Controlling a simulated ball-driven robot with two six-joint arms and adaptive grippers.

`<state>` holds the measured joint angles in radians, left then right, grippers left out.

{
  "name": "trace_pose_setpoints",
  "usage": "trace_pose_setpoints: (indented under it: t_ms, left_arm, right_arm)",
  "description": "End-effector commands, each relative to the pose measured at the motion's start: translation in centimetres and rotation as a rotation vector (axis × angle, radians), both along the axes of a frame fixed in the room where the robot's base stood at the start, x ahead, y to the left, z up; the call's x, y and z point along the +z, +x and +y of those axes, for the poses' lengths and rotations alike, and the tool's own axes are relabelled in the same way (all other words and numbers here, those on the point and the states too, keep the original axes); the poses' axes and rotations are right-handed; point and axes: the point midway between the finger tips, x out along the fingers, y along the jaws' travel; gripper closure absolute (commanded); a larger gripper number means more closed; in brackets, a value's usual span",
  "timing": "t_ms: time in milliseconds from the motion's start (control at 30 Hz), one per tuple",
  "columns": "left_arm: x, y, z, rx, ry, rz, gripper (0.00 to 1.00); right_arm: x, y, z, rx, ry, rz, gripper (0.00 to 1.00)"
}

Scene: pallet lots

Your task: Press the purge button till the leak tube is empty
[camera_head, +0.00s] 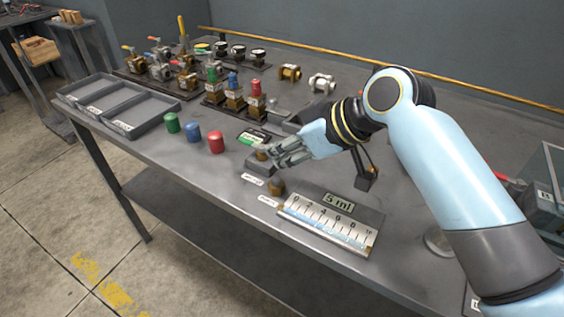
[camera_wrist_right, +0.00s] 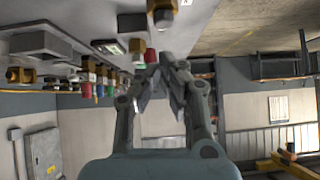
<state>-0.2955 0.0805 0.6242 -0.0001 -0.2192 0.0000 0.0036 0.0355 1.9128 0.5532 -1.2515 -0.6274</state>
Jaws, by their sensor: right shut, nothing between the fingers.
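My right gripper (camera_head: 266,158) is shut and empty. A second brass button (camera_head: 277,186) stands nearer the front edge, clear of the gripper. Small white labels lie by both buttons, too small to read. The leak tube (camera_head: 328,228) lies along a white scale marked 0 to 10, with bluish liquid in part of it. The display (camera_head: 338,202) behind it reads 5 ml. The right wrist view shows the closed fingers (camera_wrist_right: 160,80) below a brass button (camera_wrist_right: 163,17). My left gripper is out of view.
Green (camera_head: 172,122), blue (camera_head: 193,132) and red (camera_head: 216,142) caps stand left of the gripper. A grey divided tray (camera_head: 158,121) is at the left end. Several valves and fittings stand behind. A glass-sided box (camera_head: 545,190) is at right.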

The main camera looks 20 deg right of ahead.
Motion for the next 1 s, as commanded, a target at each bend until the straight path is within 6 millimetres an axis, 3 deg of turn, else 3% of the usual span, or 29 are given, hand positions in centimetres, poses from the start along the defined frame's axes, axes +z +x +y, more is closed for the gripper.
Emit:
trace_pose_setpoints:
  t_ms: [200, 633, 800, 1000]
  left_arm:
    - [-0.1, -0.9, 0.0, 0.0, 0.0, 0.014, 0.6]
    - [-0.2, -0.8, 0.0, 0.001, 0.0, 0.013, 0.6]
    - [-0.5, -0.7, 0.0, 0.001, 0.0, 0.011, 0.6]
    - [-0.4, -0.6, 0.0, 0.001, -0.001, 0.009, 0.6]
  right_arm:
    - [-2.3, -0.1, 0.1, 0.0, -0.001, 0.002, 1.0]
    - [-2.8, -0.1, 0.1, -0.001, -0.001, 0.0, 1.0]
    - [-4.6, -0.1, 0.1, -0.001, 0.0, 0.003, 1.0]
    - [-4.9, -0.2, 0.1, 0.0, -0.003, 0.006, 1.0]
